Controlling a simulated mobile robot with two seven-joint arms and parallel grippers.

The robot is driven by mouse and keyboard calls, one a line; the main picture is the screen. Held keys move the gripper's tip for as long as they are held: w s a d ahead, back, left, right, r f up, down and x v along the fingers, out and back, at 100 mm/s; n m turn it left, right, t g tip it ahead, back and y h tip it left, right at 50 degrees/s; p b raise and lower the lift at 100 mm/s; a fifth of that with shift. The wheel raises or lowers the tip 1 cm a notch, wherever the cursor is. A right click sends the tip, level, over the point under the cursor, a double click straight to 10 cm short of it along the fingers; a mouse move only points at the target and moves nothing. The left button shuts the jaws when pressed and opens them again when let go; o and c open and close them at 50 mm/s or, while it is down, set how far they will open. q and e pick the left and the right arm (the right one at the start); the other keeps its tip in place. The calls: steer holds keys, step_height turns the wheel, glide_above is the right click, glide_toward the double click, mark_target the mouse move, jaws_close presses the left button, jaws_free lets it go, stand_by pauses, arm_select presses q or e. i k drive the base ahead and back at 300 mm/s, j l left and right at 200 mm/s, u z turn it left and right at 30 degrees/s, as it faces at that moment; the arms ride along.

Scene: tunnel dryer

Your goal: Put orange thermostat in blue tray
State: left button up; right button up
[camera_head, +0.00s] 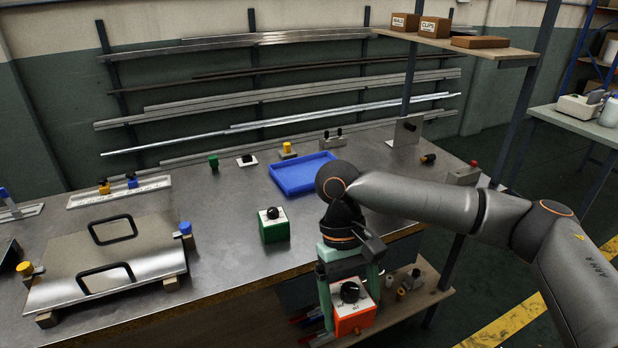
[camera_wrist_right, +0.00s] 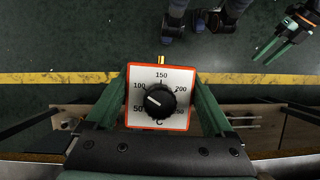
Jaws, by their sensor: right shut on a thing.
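The orange thermostat (camera_head: 354,317) has a white dial face and a black knob. My right gripper (camera_head: 350,290) is shut on it and holds it in front of the bench's front edge, above the lower shelf. The right wrist view shows the thermostat (camera_wrist_right: 160,97) between the two green fingers, its dial facing the camera and its sides touched by them. The blue tray (camera_head: 297,190) lies on the bench, up and left of the gripper, and its visible floor is empty. My right arm's wrist stands close to the tray's right side. My left gripper is not clearly seen in the head view.
A green thermostat (camera_head: 274,232) stands on the bench between the tray and the front edge. A metal plate with black handles (camera_head: 105,262) lies at left. A shelf post (camera_head: 410,80) rises behind the tray.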

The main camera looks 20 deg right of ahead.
mark_target(310, 171)
steer(key=k+u, duration=0.15)
steer(key=u, duration=0.85)
steer(key=l+u, duration=0.15)
steer(key=u, duration=0.3)
steer(key=l+u, duration=0.15)
steer(key=u, duration=0.25)
steer(key=k+l, duration=0.1)
steer(key=l, duration=0.3)
steer(key=k+l, duration=0.1)
steer(key=l, duration=0.3)
steer(key=k+l, duration=0.15)
steer(key=l, duration=0.3)
steer(key=k+l, duration=0.1)
steer(key=l, duration=0.3)
steer(key=k+l, duration=0.1)
steer(key=l, duration=0.3)
steer(key=k+l, duration=0.1)
steer(key=l, duration=0.3)
steer(key=k+l, duration=0.1)
steer(key=l, duration=0.35)
